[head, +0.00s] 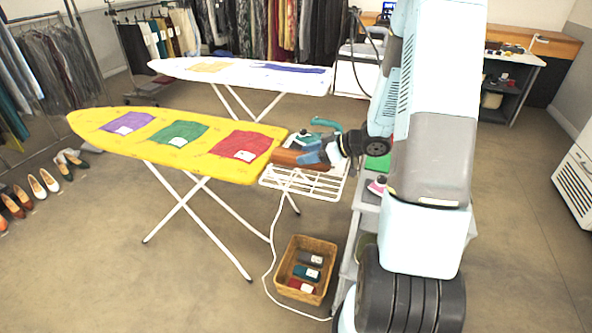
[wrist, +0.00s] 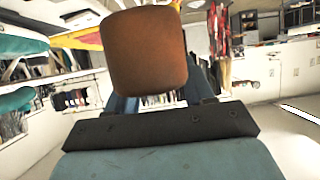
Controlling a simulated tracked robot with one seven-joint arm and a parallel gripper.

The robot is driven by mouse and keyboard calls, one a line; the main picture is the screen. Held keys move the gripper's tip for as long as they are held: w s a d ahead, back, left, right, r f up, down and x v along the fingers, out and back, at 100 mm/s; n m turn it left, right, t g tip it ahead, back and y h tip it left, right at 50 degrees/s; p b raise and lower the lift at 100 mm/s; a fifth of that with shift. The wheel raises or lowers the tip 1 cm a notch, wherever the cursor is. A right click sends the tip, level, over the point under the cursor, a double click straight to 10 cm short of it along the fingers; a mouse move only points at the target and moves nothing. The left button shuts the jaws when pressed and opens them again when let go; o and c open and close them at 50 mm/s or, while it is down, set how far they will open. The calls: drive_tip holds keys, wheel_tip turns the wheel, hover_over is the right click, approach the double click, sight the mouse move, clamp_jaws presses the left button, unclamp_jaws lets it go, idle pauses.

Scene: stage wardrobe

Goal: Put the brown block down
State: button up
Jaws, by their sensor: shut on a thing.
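The brown block (head: 290,158) is held in my gripper (head: 318,153), by the right end of the yellow ironing board (head: 98,121). In the head view it overlaps the white wire rack (head: 322,189) at the board's end; I cannot tell whether it touches the rack or the board. In the wrist view the brown block (wrist: 148,50) fills the upper middle, with the blue-grey fingers of my gripper (wrist: 155,98) partly hidden behind it. A teal object (head: 325,123), perhaps an iron, shows just behind my gripper.
Purple (head: 128,123), green (head: 178,135) and red (head: 241,146) cloths lie on the yellow board. A wicker basket (head: 309,239) with folded cloths stands on the floor below, a white cord beside it. A grey stepped stand (head: 348,240) is close on the right. A second board (head: 240,75) stands behind.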

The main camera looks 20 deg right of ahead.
drive_tip(key=w+f, duration=0.1)
drive_tip(key=w+a+f, duration=0.1)
drive_tip(key=f, duration=0.1)
drive_tip(key=w+f, duration=0.1)
drive_tip(key=shift+w+a+f, duration=0.3)
drive_tip(key=shift+a+f, duration=0.1)
drive_tip(key=shift+f, duration=1.55)
drive_tip(key=o, duration=1.3)
